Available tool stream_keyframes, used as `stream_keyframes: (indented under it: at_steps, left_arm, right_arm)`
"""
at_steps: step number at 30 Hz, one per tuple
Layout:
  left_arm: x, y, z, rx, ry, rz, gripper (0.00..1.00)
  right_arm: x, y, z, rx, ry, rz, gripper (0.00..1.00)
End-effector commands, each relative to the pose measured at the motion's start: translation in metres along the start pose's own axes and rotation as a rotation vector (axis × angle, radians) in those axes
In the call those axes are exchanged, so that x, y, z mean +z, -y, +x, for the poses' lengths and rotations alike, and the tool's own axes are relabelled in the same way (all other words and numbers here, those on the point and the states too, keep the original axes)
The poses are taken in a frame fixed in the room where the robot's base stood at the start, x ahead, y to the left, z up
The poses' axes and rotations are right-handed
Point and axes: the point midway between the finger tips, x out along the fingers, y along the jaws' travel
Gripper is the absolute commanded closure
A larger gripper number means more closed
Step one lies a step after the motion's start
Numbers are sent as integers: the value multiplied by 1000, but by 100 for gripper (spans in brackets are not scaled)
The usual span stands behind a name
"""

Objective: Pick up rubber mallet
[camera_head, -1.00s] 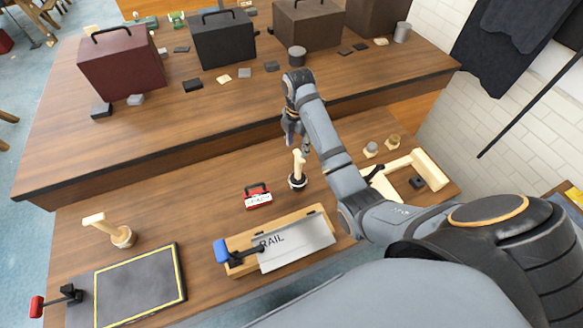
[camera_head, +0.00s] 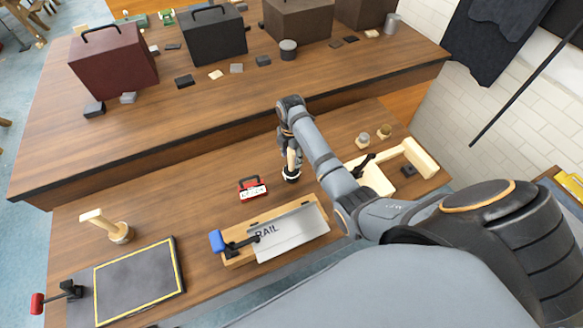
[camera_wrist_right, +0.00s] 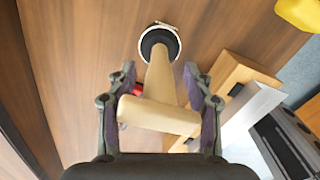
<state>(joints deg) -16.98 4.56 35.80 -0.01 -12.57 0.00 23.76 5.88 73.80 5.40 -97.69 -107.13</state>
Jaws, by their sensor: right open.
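The rubber mallet (camera_head: 291,175) appears to be the upright tool with a pale wooden T-shaped handle and a round black base with a white rim. It stands on the near bench. The right wrist view also shows the mallet (camera_wrist_right: 158,80), its crossbar nearest the camera. My right gripper (camera_head: 290,150) is directly above and around the handle. In the right wrist view the gripper (camera_wrist_right: 160,78) has its fingers apart, one on each side of the handle, with gaps visible. In the head view my gripper partly hides the handle. My left gripper is not in view.
A red case (camera_head: 253,188) stands left of the mallet. A wooden block with a metal plate marked RAIL (camera_head: 290,232) lies nearer. Another wooden T-handled tool (camera_head: 119,233) and a black yellow-edged mat (camera_head: 140,283) are at left. Wooden pieces (camera_head: 415,153) lie at right.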

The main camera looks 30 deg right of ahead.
Motion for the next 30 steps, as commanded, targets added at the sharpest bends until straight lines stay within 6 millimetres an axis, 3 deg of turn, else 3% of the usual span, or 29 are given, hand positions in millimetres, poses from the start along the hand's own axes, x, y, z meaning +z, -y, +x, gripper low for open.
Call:
stream_keyframes:
  at_steps: [5, 17, 26, 30]
  left_arm:
    - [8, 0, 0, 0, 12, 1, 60]
    - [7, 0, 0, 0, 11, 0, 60]
    - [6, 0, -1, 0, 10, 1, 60]
    - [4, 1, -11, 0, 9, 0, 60]
  right_arm:
    - [0, 0, 1, 1, 0, 0, 48]
    - [0, 0, 0, 1, 0, 0, 100]
    - [0, -1, -2, 2, 0, 0, 100]
    - [0, -1, -12, 2, 0, 3, 100]
